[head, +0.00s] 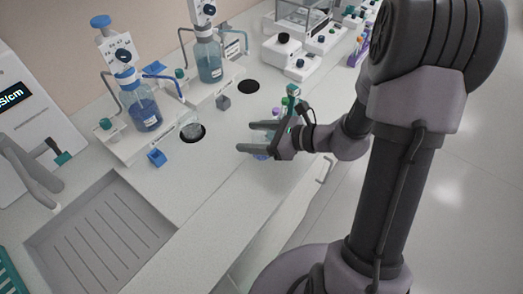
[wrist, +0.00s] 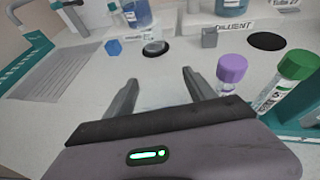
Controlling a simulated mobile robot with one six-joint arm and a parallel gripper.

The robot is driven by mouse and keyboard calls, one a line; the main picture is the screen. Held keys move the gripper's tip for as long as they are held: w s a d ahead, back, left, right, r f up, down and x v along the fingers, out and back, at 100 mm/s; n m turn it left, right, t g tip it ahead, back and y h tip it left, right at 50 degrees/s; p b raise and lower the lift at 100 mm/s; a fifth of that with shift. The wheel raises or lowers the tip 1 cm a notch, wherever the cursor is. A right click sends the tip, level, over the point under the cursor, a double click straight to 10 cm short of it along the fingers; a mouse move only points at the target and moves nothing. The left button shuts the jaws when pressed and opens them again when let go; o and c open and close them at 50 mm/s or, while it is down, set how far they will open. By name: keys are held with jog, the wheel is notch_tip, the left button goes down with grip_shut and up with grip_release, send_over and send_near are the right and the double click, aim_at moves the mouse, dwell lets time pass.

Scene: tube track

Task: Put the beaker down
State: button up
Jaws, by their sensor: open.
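A small clear glass beaker (head: 191,120) stands upright on the bench at a black round pad, in front of the left bottle station. It also shows in the wrist view (wrist: 153,44), ahead of my fingers and apart from them. My gripper (head: 245,137) is to the right of the beaker and nearer the bench's front edge. Its fingers are spread, with nothing seen held between them in the wrist view (wrist: 160,76).
Two bottle stations with blue liquid, a left bottle (head: 142,110) and a right bottle (head: 209,62), stand behind. A purple-capped vial (wrist: 231,75) and a green-capped tube (wrist: 284,82) are close to my right finger. A second black pad (head: 249,86) is bare. A sink tray (head: 100,235) lies left.

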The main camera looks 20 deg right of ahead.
jog(key=shift+w+a, duration=0.1)
jog(key=shift+a, duration=0.05)
jog(key=shift+c, duration=0.4)
jog(key=c, duration=1.2)
jog(key=shift+o, duration=0.2)
jog(key=shift+r, duration=0.1)
